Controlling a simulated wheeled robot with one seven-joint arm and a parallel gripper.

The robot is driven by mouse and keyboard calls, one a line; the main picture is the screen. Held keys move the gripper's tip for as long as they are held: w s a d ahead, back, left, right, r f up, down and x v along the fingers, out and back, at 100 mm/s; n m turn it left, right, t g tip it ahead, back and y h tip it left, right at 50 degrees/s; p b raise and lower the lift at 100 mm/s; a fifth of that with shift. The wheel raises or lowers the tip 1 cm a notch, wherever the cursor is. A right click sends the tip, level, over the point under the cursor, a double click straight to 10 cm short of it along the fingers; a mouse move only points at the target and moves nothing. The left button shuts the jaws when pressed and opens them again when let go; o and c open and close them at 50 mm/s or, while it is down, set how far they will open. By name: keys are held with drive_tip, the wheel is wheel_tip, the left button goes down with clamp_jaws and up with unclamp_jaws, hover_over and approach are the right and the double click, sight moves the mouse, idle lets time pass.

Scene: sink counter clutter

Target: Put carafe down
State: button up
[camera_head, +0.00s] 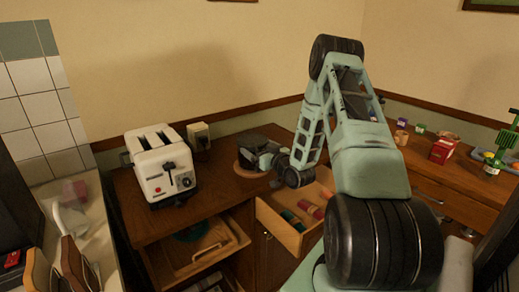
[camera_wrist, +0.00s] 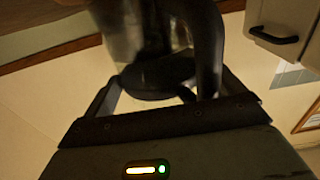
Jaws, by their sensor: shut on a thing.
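The carafe (camera_wrist: 125,38) fills the upper middle of the wrist view, with a clear glass body, a black round end piece and a black curved handle (camera_wrist: 208,48). My gripper (camera_wrist: 168,88) has a finger on either side of it and is shut on it, seemingly at the handle. The upper part of the carafe is cut off by the frame. In the head view my arm reaches down to a round wooden board (camera_head: 243,166) on the brown counter. A dark shape is there at the arm's end; carafe and gripper are hard to tell apart, and whether the carafe touches the board is unclear.
A white toaster (camera_head: 160,170) stands left on the counter, with a small beige container (camera_head: 198,137) behind it. Below, an open drawer (camera_head: 285,228) holds several colored items. A red box (camera_head: 443,149) and small jars are on the right counter. Counter space shows between toaster and board.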

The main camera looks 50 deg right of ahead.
drive_tip(key=o, duration=0.9)
drive_tip(key=shift+o, duration=0.2)
drive_tip(key=b+v, duration=0.4)
drive_tip(key=v, duration=0.8)
drive_tip(key=shift+s, duration=0.1)
